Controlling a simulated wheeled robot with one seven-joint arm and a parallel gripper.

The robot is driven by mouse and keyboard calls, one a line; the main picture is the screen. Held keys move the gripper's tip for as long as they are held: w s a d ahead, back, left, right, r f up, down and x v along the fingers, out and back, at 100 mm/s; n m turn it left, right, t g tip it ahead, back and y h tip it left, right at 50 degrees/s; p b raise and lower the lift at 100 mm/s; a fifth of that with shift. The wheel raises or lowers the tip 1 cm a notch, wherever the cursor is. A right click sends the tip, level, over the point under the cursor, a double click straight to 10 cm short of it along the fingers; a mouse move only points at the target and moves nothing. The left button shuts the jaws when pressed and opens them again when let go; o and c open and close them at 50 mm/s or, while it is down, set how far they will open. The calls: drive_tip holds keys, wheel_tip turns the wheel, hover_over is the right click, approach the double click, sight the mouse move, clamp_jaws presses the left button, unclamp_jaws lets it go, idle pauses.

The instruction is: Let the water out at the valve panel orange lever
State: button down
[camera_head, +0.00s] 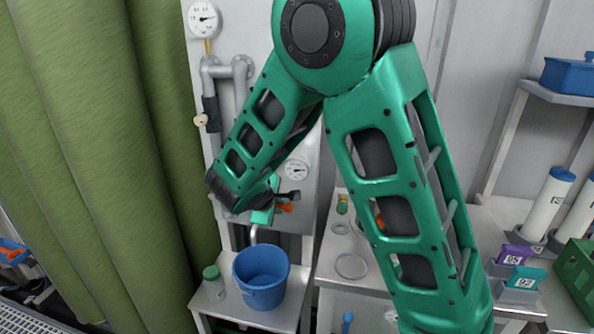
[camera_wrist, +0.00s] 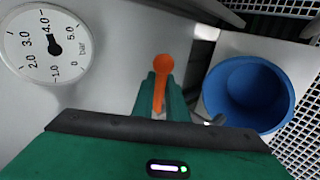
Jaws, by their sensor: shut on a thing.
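The orange lever (camera_wrist: 161,75) shows in the wrist view between the fingers of my gripper (camera_wrist: 158,92), which is shut on it. In the head view the lever (camera_head: 286,208) shows at the tip of my gripper (camera_head: 280,198), in front of the grey valve panel (camera_head: 312,145). A bent spout (camera_head: 254,235) comes down below the gripper. A blue bucket (camera_head: 263,294) stands beneath it, and the bucket (camera_wrist: 248,95) is right of the lever in the wrist view. I cannot see any water running.
A pressure gauge (camera_wrist: 48,45) is beside the lever, and another gauge (camera_head: 204,19) is at the panel's top. A green-capped bottle (camera_head: 213,282) stands left of the bucket. A green curtain (camera_head: 95,150) hangs at left. My arm hides part of the right bench.

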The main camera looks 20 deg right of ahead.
drive_tip(key=shift+s+a+m+g+h, duration=0.25)
drive_tip(key=shift+a+m+g+h, duration=0.6)
drive_tip(key=shift+m+g, duration=1.35)
drive_tip(key=shift+s+a+m+g+h, duration=0.25)
drive_tip(key=shift+a+m+g, duration=1.15)
drive_tip(key=shift+m, duration=1.45)
drive_tip(key=shift+s+a+m+g+h, duration=0.4)
drive_tip(key=shift+a+m+g, duration=0.65)
drive_tip(key=shift+m+g, duration=1.15)
drive_tip(key=shift+w+m+t, duration=0.1)
drive_tip(key=shift+m+t, duration=0.25)
drive_tip(key=shift+t, duration=0.05)
drive_tip(key=shift+w+r, duration=0.15)
drive_tip(key=shift+d, duration=0.15)
